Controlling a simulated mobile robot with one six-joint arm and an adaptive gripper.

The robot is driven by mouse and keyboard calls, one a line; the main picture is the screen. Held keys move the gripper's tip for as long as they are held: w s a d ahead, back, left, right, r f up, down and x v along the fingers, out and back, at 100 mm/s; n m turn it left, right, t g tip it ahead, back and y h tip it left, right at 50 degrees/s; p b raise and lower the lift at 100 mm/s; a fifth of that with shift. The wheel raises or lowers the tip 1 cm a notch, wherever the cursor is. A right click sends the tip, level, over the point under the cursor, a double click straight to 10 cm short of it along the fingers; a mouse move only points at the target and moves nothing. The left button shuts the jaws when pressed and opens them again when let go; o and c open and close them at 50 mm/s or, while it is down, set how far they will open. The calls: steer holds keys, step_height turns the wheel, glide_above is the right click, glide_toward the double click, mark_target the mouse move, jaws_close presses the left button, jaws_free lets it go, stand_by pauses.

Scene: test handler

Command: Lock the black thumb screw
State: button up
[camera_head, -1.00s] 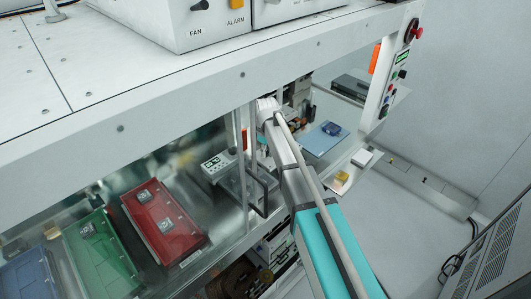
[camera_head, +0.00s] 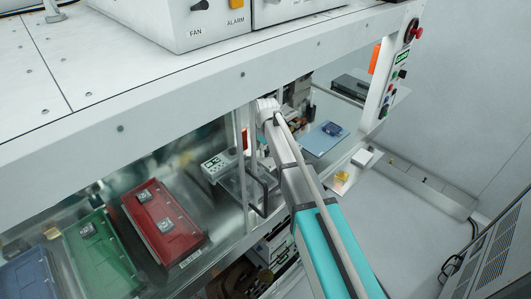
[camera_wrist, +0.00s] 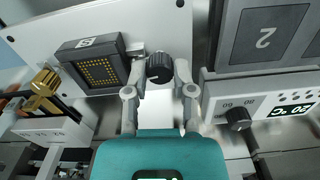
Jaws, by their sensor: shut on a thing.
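Whether the screw is locked cannot be told from these views. In the head view my arm reaches into the opening of the machine, and the gripper and screw are hidden there.
A grey block marked 2 (camera_wrist: 262,40) and a control box with a black knob (camera_wrist: 238,118) sit close at right in the wrist view. A brass fitting (camera_wrist: 44,82) stands at left. In the head view, a red tray (camera_head: 165,222) and green tray (camera_head: 100,250) lie behind clear panels.

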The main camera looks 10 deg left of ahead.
stand_by(0.3)
steer(key=shift+m, duration=0.8)
steer(key=o, duration=0.6)
steer(key=shift+r+p, duration=2.5)
steer(key=shift+p, duration=0.05)
steer(key=shift+d, duration=0.1)
